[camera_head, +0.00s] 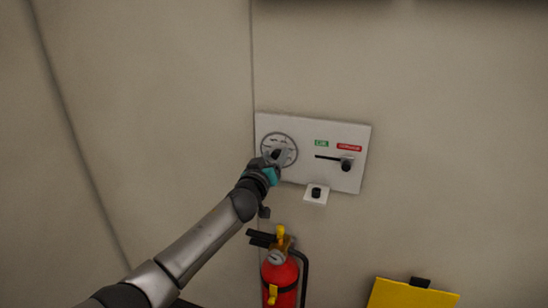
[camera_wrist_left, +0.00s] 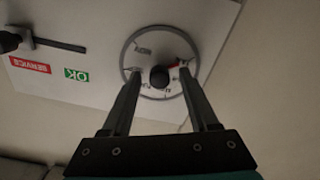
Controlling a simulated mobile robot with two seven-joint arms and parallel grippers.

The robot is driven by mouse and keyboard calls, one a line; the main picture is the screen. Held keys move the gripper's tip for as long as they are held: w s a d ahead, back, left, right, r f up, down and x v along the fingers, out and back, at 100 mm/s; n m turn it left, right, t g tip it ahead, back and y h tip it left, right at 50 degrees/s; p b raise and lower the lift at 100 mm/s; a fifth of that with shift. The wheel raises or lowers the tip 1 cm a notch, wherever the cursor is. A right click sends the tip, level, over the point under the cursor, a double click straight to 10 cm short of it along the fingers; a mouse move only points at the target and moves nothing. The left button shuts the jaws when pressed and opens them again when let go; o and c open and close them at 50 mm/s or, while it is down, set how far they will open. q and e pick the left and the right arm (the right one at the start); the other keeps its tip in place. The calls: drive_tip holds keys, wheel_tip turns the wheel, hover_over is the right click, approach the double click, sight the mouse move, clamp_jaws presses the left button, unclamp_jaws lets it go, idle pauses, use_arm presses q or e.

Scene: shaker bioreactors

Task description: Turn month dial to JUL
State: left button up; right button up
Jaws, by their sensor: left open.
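The round month dial (camera_head: 271,142) is at the left of a white wall panel (camera_head: 310,128), inside a grey ring. It also shows in the left wrist view (camera_wrist_left: 155,48), with a dark round knob (camera_wrist_left: 159,78) at its centre and a small red mark at its upper right. The month lettering is too small to read. My left gripper (camera_head: 281,156) is at the dial and partly hides it. In the wrist view its open fingers (camera_wrist_left: 160,73) stand on either side of the knob, with gaps visible. My right gripper is not in view.
A slider with a black knob (camera_head: 346,164) sits right of the dial, under green OK and red SERVICE labels (camera_head: 349,148). A small black knob (camera_head: 316,192) is below the panel. A red fire extinguisher (camera_head: 281,281) and yellow object (camera_head: 410,294) are lower down.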

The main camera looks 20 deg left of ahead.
use_arm(q)
clamp_jaws()
idle(0.4)
idle(0.4)
